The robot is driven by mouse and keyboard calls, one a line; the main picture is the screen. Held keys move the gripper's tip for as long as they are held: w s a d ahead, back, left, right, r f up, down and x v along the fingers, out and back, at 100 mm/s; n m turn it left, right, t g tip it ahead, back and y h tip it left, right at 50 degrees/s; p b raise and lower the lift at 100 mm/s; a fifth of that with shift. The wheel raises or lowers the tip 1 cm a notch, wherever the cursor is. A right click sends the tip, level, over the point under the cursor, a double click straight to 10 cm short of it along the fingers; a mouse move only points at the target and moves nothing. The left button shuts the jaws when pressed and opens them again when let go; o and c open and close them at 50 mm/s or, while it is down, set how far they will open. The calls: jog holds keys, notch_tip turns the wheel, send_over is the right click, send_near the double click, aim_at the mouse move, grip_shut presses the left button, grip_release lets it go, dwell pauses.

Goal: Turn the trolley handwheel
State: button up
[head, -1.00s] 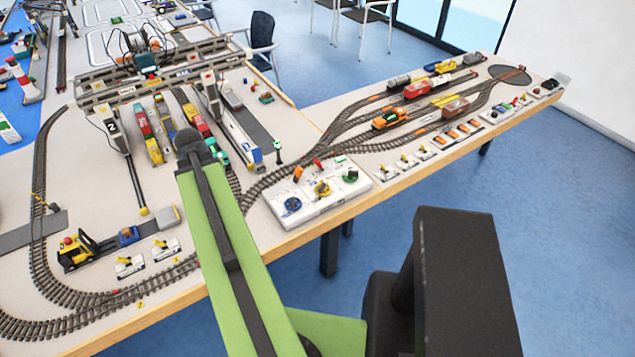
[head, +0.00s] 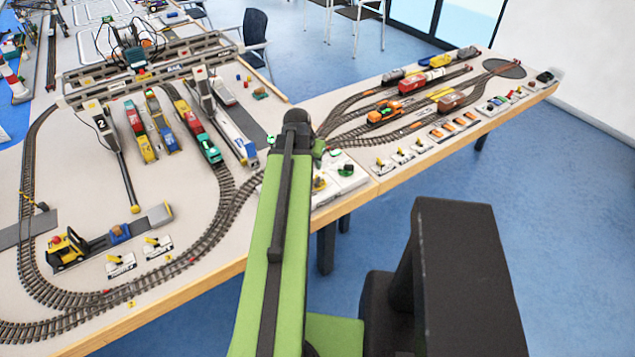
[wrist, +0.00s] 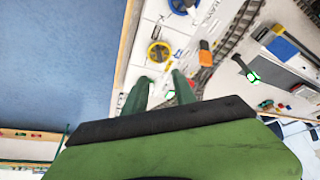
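The white control panel (head: 335,192) at the table's front edge is partly hidden behind my arm in the head view. A green handwheel (head: 346,169) and part of a yellow one (head: 320,183) show on it. In the wrist view the yellow handwheel (wrist: 158,53) lies just beyond my fingertips, with a blue handwheel (wrist: 182,5) farther up and an orange lever (wrist: 205,53) to the right. I cannot read which wheel is the trolley's. My gripper (wrist: 161,78) has its two green fingers apart, with nothing seen between them. Its height above the panel is unclear.
The gantry crane (head: 150,78) spans several toy train cars at the back left. Rail tracks (wrist: 235,30) run beside the panel. A green-topped post (wrist: 252,76) stands to the right in the wrist view. Open blue floor (head: 450,180) lies in front of the table.

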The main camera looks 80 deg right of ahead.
aim_at(318, 179)
jog(key=b+x, duration=1.1)
jog(key=x, duration=0.2)
jog(key=shift+f, duration=0.3)
jog(key=shift+r, duration=0.1)
grip_shut()
